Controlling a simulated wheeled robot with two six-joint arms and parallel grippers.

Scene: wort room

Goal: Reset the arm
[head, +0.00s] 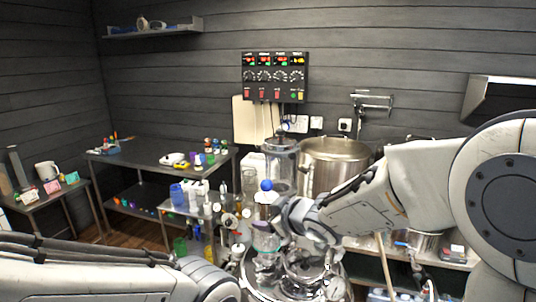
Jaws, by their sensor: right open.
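My right arm (430,180) reaches in from the right across the middle of the view. Its gripper (270,224) is at the centre, pointing left, just below a blue ball-shaped top (266,185) on a white piece. The gripper is open. I cannot tell whether it touches the glassware beside it. My left arm (90,275) lies low across the bottom left, and its gripper is not visible.
Round metal equipment (305,268) stands below the right gripper. A large steel pot (336,165) and a clear cylinder (282,165) stand behind it. Bottles (195,195) crowd the left side. A dark table (140,155) stands farther back. A control panel (275,76) hangs on the wall.

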